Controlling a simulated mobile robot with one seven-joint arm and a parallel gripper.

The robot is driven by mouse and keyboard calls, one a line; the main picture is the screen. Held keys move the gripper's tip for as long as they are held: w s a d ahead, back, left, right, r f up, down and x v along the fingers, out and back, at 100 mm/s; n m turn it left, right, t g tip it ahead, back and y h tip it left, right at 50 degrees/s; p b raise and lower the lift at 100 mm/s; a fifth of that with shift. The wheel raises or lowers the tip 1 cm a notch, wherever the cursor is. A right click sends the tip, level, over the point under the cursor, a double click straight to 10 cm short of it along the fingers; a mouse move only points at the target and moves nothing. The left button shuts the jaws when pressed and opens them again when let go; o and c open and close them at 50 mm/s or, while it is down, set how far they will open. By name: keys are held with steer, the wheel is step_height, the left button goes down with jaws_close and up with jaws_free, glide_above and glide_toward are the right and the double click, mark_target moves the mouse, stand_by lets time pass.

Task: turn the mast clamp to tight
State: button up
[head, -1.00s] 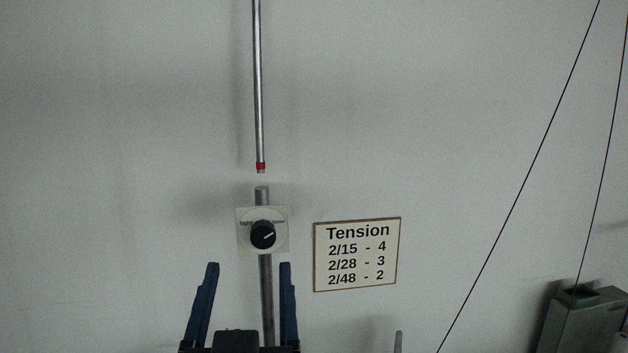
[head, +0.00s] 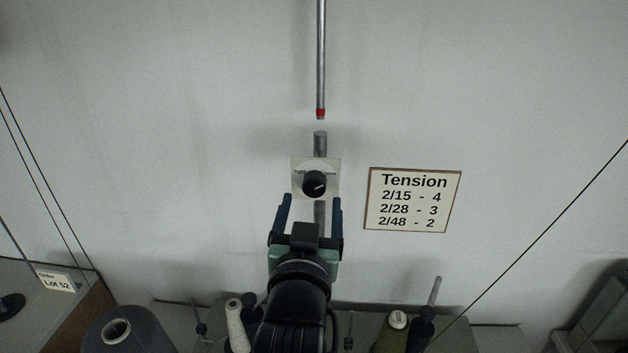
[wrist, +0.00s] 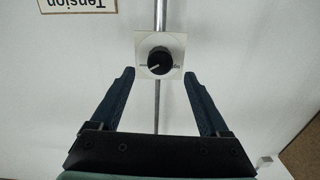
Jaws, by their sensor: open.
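The mast clamp is a round black knob (head: 314,184) with a white pointer line, on a pale square plate (head: 332,167) fixed to the upright metal mast (head: 320,143). In the head view the pointer aims right and slightly up. The small lettering on the plate is partly legible, with "tight" at the left in the earlier head view. My gripper (head: 312,200) is open and empty, just below the knob in the head view. In the wrist view the knob (wrist: 160,60) shows upside down, centred between and beyond the open fingertips (wrist: 159,75). No contact shows.
A Tension sign (head: 413,200) hangs right of the clamp. A separate thin rod (head: 321,60) with a red end hangs above the mast. Yarn cones (head: 237,325) and a green spool (head: 391,335) stand below.

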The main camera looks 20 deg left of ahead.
mark_target(314, 188)
steer(key=shift+p+x, duration=0.75)
steer(key=shift+x, duration=1.7)
jaws_close()
